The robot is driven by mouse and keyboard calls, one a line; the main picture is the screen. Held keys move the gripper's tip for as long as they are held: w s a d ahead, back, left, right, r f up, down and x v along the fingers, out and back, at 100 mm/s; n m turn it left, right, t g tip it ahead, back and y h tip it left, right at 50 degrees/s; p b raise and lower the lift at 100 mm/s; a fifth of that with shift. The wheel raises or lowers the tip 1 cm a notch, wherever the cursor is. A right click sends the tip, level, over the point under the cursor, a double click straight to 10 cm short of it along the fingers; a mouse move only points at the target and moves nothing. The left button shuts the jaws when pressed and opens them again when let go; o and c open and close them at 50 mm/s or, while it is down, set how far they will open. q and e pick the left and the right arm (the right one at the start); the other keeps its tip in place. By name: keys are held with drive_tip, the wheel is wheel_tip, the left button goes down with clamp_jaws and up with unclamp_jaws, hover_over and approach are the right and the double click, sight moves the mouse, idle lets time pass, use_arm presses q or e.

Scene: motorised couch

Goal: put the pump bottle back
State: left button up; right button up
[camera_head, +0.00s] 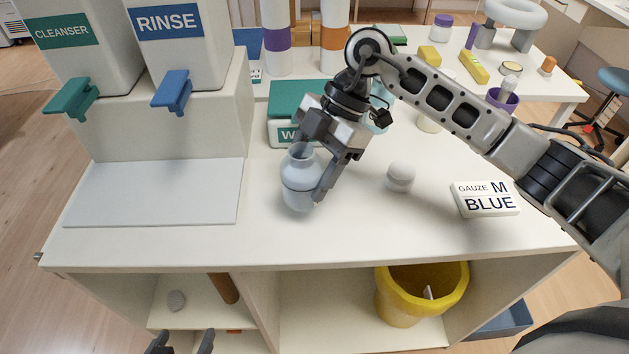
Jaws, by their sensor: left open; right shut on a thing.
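My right gripper (322,178) reaches in from the right and is shut on a pale blue, translucent bottle (297,192) with a narrow neck and flared mouth. I see no pump head on it. The bottle is roughly upright over the white tabletop, right of the pale rectangular tray (150,195). I cannot tell if its base touches the surface. The gripper covers its right side. My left gripper (181,345) shows only its two dark fingertips at the bottom edge, apart and empty, below the table's front edge.
The cleanser dispenser (78,50) and rinse dispenser (180,55) stand behind the tray. A green-labelled box (285,132) is behind the bottle. A white rounded object (400,176) and gauze box (487,199) lie right. A yellow bin (440,290) stands below. The front tabletop is clear.

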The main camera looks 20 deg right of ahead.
sight(315, 185)
drive_tip(key=f, duration=0.1)
drive_tip(key=d+f, duration=0.1)
drive_tip(key=f, duration=0.1)
drive_tip(key=shift+f+p, duration=0.2)
drive_tip(key=shift+p, duration=0.1)
drive_tip(key=shift+f, duration=0.35)
drive_tip(key=o, duration=1.2)
drive_tip(key=shift+b+v, duration=0.55)
drive_tip(key=shift+v, duration=5.5)
